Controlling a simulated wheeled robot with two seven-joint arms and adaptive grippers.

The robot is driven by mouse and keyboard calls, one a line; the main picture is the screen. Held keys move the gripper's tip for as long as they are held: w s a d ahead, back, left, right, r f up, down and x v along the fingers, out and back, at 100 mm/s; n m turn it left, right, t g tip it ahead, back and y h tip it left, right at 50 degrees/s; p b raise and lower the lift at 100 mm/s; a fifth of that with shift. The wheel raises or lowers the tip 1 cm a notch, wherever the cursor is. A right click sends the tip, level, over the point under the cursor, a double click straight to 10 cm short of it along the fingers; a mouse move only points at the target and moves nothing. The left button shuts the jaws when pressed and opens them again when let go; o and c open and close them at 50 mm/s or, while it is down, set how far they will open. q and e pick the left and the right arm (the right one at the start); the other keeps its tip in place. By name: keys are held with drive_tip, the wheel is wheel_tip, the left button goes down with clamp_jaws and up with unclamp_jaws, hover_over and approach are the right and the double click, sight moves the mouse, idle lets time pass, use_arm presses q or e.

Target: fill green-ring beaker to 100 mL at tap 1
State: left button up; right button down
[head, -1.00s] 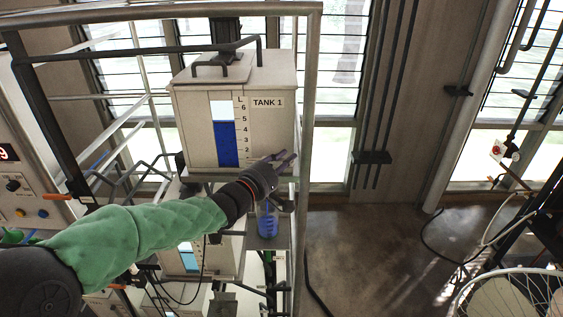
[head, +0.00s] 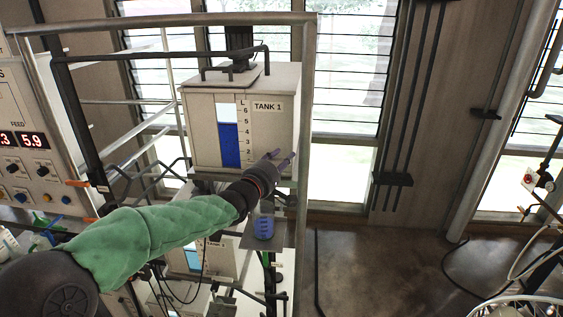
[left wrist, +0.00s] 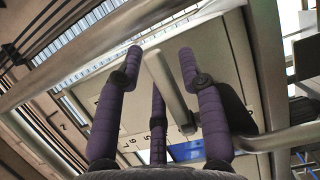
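Tank 1 (head: 273,135) is a pale box with a blue level strip and a litre scale; the blue reaches about 5. A clear beaker (head: 264,227) with blue liquid stands upright on a small shelf (head: 262,243) below the tank's front right. I cannot make out a green ring or read its level. My left gripper (head: 280,155) is at the tank's lower right front, above the beaker, partly hiding the tap area. In the left wrist view its purple fingers (left wrist: 160,52) are spread apart with a grey bar (left wrist: 168,85) between them. My right gripper is out of view.
A metal frame (head: 304,130) surrounds the tank, with its upright just right of the beaker. A control panel (head: 32,150) with red digits is at the left. Another box with a level window (head: 195,258) sits lower down. The floor (head: 385,265) at the right is mostly clear.

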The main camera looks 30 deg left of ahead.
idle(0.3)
use_arm(q)
drive_tip(key=s, duration=1.2)
drive_tip(key=shift+a, duration=0.2)
idle(0.3)
